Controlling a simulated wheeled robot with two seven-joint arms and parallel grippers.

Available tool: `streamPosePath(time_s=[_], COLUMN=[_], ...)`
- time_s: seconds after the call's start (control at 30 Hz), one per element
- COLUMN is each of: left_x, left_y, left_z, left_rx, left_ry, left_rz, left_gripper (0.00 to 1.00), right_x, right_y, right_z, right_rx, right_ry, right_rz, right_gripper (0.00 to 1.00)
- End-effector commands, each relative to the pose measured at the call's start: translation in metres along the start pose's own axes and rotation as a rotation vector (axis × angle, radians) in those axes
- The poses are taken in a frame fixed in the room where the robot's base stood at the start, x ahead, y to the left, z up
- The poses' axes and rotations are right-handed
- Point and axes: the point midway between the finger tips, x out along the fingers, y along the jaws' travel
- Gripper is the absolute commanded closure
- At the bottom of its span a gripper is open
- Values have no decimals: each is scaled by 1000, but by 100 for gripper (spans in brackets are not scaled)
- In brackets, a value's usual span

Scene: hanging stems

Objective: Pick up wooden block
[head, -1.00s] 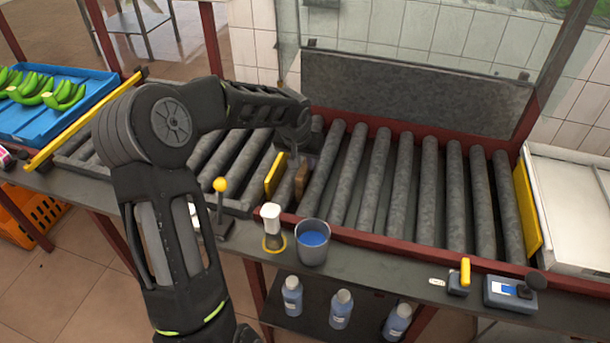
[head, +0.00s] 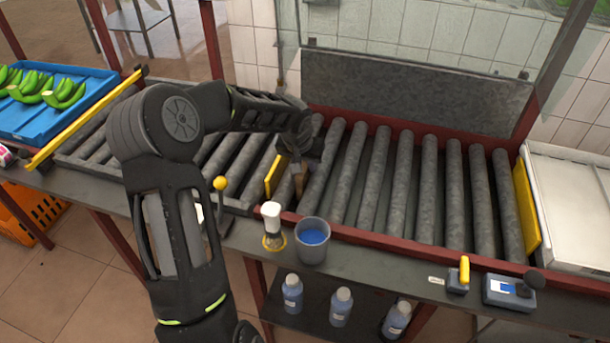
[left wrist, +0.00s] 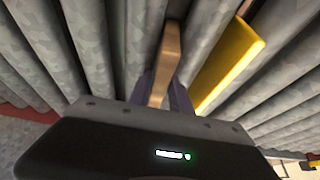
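The wooden block (head: 299,184) is a small, thin brown piece at the roller conveyor, just right of a yellow plate (head: 274,175). My left gripper (head: 297,164) is over it from above and hides its upper part. In the left wrist view, the block (left wrist: 167,58) stands out between the two fingers of my left gripper (left wrist: 163,92). The fingers lie close along both sides of the block; whether they press on it I cannot tell. My right gripper is not in view.
Rollers (head: 375,180) run right to a white tray (head: 570,205). A brush (head: 272,225), a cup of blue liquid (head: 312,240) and a yellow-knobbed lever (head: 221,185) stand on the front ledge. A blue crate of bananas (head: 40,125) is at left.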

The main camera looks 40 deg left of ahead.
Motion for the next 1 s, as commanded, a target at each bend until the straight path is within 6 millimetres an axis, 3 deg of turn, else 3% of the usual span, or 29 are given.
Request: streamPosePath(time_s=[0.23,0.53,1.0], left_x=[2,2,1], left_y=[0,0,0], left_z=[1,1,0], left_rx=[0,0,0], left_ry=[0,0,1], left_rz=[0,0,0], left_gripper=[75,100,100], right_x=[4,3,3], right_y=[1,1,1], right_z=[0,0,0], right_rx=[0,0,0], right_ry=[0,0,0], right_rz=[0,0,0], right_gripper=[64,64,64])
